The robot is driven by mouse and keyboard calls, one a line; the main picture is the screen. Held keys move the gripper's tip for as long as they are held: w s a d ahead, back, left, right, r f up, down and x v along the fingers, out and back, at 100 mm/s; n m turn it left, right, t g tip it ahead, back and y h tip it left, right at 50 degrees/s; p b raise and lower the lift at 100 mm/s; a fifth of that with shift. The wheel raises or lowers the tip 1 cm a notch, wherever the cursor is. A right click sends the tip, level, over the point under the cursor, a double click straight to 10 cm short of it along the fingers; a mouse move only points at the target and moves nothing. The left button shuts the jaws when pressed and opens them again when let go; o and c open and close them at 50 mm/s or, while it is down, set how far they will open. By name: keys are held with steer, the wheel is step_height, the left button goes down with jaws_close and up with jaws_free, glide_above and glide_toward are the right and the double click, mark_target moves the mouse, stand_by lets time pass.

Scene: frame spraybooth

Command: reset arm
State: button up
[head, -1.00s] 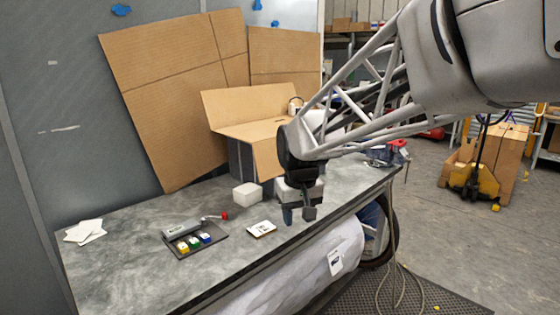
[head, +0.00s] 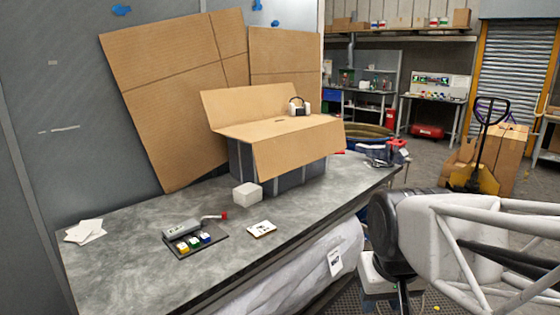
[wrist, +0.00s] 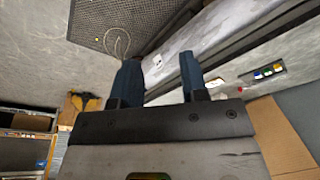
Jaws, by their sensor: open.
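My gripper (wrist: 160,75) shows in the wrist view as two dark blue fingers held apart, with nothing between them. In the head view my arm is at the lower right, off the table's right front edge, and the fingertips are out of the picture. The grey table (head: 110,270) stands to the left of my arm. The wrist view looks past the fingers at the table side and floor.
On the table are a dark tray (head: 206,248) with several small coloured blocks, a white block (head: 247,195), a white card (head: 262,229), papers (head: 85,231) and an open cardboard-topped box (head: 240,165). A yellow pallet jack (head: 475,180) stands at the right.

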steer(key=shift+m, duration=0.3)
steer(key=s, duration=0.1)
steer(key=s+d+f, duration=0.1)
steer(key=s, duration=0.1)
steer(key=s+f, duration=0.1)
steer(key=s, duration=0.1)
steer(key=shift+d, duration=0.3)
steer(key=shift+w, duration=0.1)
steer(key=shift+c, duration=0.3)
